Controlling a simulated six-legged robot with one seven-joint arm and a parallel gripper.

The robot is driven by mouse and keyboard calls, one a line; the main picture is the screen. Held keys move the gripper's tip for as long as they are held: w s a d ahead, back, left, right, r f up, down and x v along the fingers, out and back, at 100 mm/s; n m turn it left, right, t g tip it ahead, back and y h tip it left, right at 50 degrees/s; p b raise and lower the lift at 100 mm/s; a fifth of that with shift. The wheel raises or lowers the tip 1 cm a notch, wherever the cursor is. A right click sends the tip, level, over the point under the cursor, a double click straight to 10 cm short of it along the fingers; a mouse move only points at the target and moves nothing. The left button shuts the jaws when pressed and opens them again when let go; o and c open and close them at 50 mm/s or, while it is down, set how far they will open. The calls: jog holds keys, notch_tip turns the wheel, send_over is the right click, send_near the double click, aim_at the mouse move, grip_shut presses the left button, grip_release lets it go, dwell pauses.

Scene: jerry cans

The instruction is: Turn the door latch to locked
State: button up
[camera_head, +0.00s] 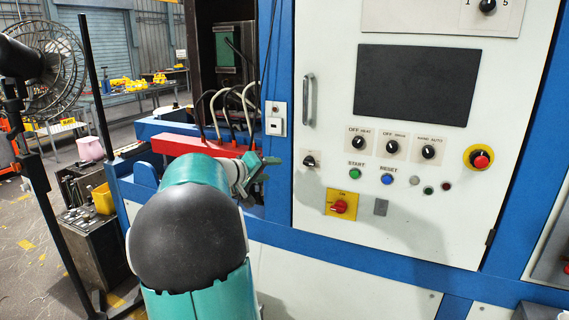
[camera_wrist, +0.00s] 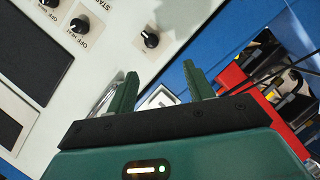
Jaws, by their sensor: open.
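The white cabinet door (camera_head: 400,210) carries a small black knob (camera_head: 310,160) on a pale plate near its left edge, which looks like the latch. In the wrist view, this knob (camera_wrist: 150,40) shows past my fingertips, slightly left of the middle of the gap. Its exact turn angle is hard to read. My gripper (camera_head: 266,167) is open and empty, left of the knob and apart from it. In the wrist view, my gripper's two green fingers (camera_wrist: 160,70) are spread with nothing between them.
A metal door handle (camera_head: 308,99) stands out above the knob. A yellow plate with a red rotary switch (camera_head: 341,206) lies below right. Several selector knobs, buttons and a dark screen (camera_head: 416,84) are to the right. A red beam (camera_head: 200,147) and cables (camera_head: 235,105) are behind my gripper.

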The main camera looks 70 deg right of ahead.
aim_at(305, 162)
jog(key=shift+g+h, duration=0.3)
jog(key=x, duration=1.6)
jog(key=shift+s+d+r, duration=0.15)
jog(key=shift+s+r, duration=0.2)
jog(key=shift+r, duration=0.05)
jog(key=c, duration=1)
